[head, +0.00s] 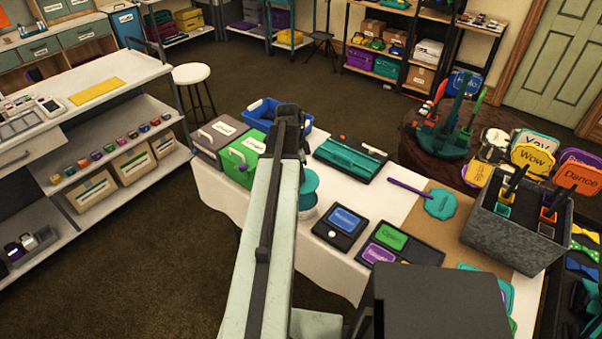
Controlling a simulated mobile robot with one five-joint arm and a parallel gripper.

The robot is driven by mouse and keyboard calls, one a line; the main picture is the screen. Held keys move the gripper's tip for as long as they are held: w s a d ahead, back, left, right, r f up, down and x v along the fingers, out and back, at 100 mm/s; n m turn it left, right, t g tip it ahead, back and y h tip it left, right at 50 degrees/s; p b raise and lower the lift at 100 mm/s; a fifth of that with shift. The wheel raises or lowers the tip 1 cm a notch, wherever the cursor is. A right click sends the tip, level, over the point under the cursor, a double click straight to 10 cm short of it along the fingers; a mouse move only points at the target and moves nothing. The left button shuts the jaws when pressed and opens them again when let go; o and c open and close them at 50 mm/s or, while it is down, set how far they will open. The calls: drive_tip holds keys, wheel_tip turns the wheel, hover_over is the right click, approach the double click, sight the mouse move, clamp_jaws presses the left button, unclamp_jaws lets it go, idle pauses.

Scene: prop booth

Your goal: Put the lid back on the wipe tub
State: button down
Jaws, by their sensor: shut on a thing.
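My gripper (303,158) is at the end of my raised arm, pointing down over the white-covered table. My own arm hides most of its fingers. Just below it is a round teal piece (310,184), which looks like the lid and appears held in the jaws. A white rounded part (307,212), probably the wipe tub, shows under the teal piece, partly behind my arm. I cannot tell whether the lid touches the tub or sits level on it.
Grey (215,137) and green (242,158) boxes and a blue bin (266,113) stand left of my arm. A teal-topped black case (350,158) lies behind right.

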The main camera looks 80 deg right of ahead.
sight(301, 188)
drive_tip(key=shift+s+a+r+m, duration=0.1)
drive_tip(key=shift+a+r+m, duration=0.1)
drive_tip(key=shift+a, duration=0.3)
drive_tip(key=shift+s+a+r+m, duration=0.1)
drive_tip(key=shift+a+m, duration=0.1)
drive_tip(key=shift+a, duration=0.25)
wheel_tip(301, 188, down, 7)
drive_tip(key=b, duration=0.6)
drive_tip(key=shift+w+d+r+b, duration=0.1)
drive_tip(key=shift+r+b, duration=0.05)
drive_tip(key=shift+b, duration=0.15)
idle(1.0)
drive_tip(key=c, duration=1.2)
unclamp_jaws()
drive_tip(key=shift+o, duration=0.2)
